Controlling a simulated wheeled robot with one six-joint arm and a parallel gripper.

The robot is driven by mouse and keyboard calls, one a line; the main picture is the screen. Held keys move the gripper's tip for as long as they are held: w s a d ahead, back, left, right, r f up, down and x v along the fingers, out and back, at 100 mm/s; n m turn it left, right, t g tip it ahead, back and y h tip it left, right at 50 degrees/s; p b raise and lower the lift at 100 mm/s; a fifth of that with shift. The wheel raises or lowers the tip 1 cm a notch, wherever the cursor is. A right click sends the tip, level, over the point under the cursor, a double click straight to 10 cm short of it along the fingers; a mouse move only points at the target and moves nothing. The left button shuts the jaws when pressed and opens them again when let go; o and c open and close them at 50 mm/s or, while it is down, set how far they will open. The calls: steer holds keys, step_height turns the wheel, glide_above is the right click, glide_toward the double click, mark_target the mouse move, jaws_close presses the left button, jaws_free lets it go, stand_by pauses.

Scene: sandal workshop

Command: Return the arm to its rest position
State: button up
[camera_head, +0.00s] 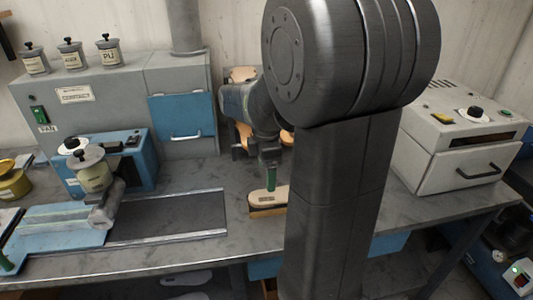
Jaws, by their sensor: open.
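My arm's dark upper links fill the middle and right of the head view. The forearm reaches down behind them to my gripper (268,157), which is small and partly hidden. I cannot tell whether the fingers touch the green piece. My arm hides the right end of the sole-shaped item.
The grey workbench (185,259) spans the view. A blue machine (140,160) with a sliding blue plate (60,232) stands left, below a grey cabinet (95,120) topped with jars. A pale oven-like box (455,150) stands right. Open bench lies left of the sole.

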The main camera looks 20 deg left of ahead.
step_height(320, 180, up, 6)
glide_above(267, 196)
steer(key=shift+f, duration=0.1)
stand_by(0.3)
step_height(267, 196, down, 14)
steer(key=shift+r, duration=0.25)
stand_by(0.4)
